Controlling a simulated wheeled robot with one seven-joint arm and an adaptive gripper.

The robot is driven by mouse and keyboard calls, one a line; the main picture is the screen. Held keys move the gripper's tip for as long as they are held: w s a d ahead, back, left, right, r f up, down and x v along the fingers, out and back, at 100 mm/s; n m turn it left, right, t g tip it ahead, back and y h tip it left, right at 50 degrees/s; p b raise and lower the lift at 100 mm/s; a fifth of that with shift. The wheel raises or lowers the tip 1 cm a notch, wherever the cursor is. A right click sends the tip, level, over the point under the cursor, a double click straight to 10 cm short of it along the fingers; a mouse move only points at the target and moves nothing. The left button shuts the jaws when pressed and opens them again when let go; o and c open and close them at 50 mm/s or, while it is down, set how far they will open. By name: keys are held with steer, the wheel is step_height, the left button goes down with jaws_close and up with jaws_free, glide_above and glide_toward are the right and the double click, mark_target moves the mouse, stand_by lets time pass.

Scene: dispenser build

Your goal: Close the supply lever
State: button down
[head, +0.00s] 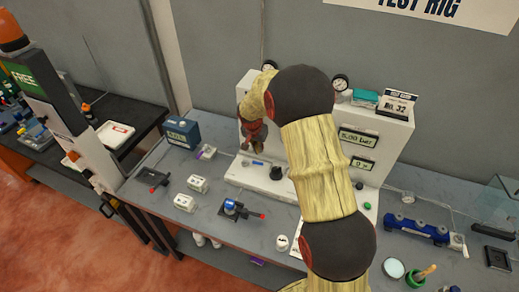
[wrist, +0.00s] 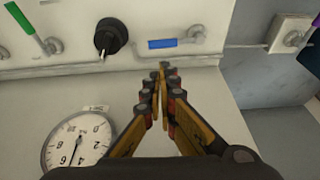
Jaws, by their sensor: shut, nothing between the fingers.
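A blue-handled lever (wrist: 163,43) lies nearly level in the wrist view, along the base of the white test rig, with its grey pivot at its right end. It also shows small in the head view (head: 257,163). A green-handled lever (wrist: 24,18) stands slanted at the wrist view's upper left; my arm hides it in the head view. No readable label tells which one is the supply lever. My gripper (wrist: 165,70) is shut and empty, its tips just short of the blue handle in the picture; contact cannot be told. In the head view my gripper (head: 254,147) hangs before the rig's left part.
A black knob (wrist: 111,35) sits between the two levers. A round gauge (wrist: 77,140) is at the wrist view's lower left. A purple-handled valve (head: 207,152) stands left of the rig (head: 398,138). Several small parts lie on the grey bench (head: 150,208).

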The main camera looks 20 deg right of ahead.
mark_target(254, 162)
steer(key=x, duration=0.7)
steer(key=shift+f, duration=0.35)
steer(key=shift+f, duration=0.1)
